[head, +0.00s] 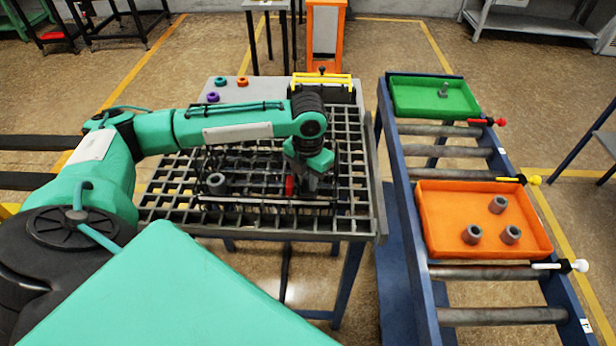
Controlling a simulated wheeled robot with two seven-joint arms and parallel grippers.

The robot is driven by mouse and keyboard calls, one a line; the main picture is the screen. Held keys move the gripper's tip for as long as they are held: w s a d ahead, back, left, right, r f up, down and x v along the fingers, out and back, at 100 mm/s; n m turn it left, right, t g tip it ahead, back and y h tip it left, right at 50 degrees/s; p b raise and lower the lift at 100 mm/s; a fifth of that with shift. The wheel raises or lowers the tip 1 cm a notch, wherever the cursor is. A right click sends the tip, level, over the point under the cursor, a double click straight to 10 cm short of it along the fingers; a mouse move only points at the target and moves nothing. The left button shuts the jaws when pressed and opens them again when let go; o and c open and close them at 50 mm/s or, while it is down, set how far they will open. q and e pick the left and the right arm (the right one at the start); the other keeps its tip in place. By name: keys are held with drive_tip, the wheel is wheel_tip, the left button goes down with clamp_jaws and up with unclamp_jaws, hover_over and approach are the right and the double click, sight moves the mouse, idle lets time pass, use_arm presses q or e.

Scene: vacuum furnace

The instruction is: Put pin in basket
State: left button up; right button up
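A dark wire basket (262,199) sits on the grid-topped table, partly hidden by my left arm. A grey cylindrical piece (217,183) stands in its left part. My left gripper (308,184) points down over the basket's right part, beside a small red part (290,187). Its fingers are dark and small here, so I cannot tell whether they are open or hold anything. A small grey-green pin (443,90) stands in the green tray (404,107) at the back right. My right gripper is not in view.
An orange tray (437,240) with three grey hollow cylinders stands on the blue roller rack (418,290) at right. Small coloured rings (242,82) and a yellow-black fixture (322,86) are at the table's back. A narrow gap separates table and rack.

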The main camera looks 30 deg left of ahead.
use_arm(q)
drive_tip(key=shift+o, duration=0.4)
drive_tip(key=shift+r, duration=0.3)
wheel_tip(320, 180, up, 12)
drive_tip(key=b, duration=0.2)
drive_tip(key=shift+f+b, duration=0.15)
drive_tip(key=shift+b, duration=0.25)
